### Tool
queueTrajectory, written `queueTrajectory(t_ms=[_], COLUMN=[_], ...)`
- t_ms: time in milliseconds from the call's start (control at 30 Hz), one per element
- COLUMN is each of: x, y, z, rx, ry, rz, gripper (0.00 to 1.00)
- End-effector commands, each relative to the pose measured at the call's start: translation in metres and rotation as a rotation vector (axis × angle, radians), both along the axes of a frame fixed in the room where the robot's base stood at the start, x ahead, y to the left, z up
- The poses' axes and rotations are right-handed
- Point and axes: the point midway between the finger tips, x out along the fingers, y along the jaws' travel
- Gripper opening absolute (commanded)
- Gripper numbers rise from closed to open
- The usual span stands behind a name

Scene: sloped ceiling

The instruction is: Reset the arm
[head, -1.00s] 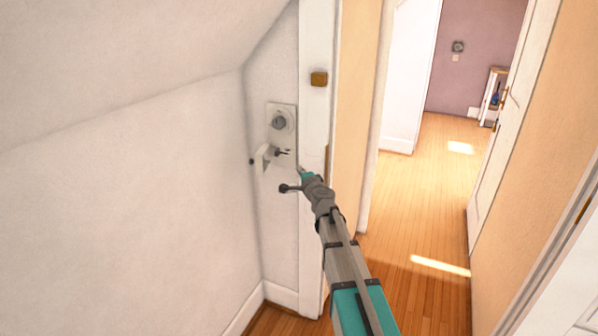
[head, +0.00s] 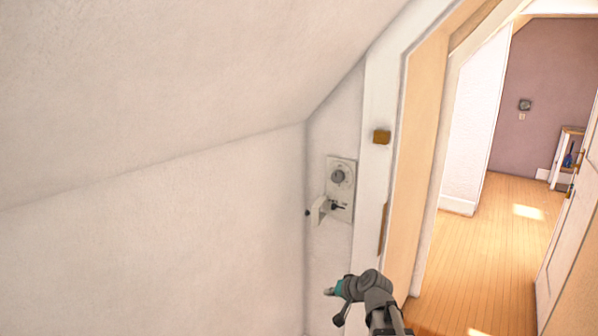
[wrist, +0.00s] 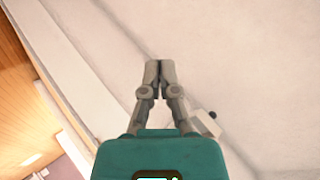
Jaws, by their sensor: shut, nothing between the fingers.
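My gripper shows in the wrist view (wrist: 159,72), its two grey fingers together and empty, pointing at a pale wall surface. In the head view my arm enters at the bottom, right of centre, and ends in a small teal and grey wrist (head: 345,288). That end is below the wall plate and apart from it in the picture. The fingers are too small to make out clearly there.
A pale plate with a round dial (head: 341,175) and a white bracket (head: 318,210) is fixed to the narrow wall. A sloped white ceiling (head: 150,90) closes in on the left. A doorway opens right onto clear wooden floor (head: 480,240).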

Motion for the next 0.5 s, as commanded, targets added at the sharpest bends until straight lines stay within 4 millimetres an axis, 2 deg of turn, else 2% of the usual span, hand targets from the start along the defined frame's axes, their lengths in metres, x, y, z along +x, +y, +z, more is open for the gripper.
queueTrajectory(t_ms=[33, 200, 300, 500], x=[-0.020, -0.076, -0.103, -0.142], y=[-0.001, -0.016, -0.029, -0.050], z=[-0.010, -0.041, -0.052, -0.063], rx=[-0.061, -0.269, -0.372, -0.514], ry=[0.044, 0.207, 0.297, 0.427], rz=[0.037, 0.141, 0.178, 0.217], gripper=[0.00, 0.00, 0.00, 0.00])
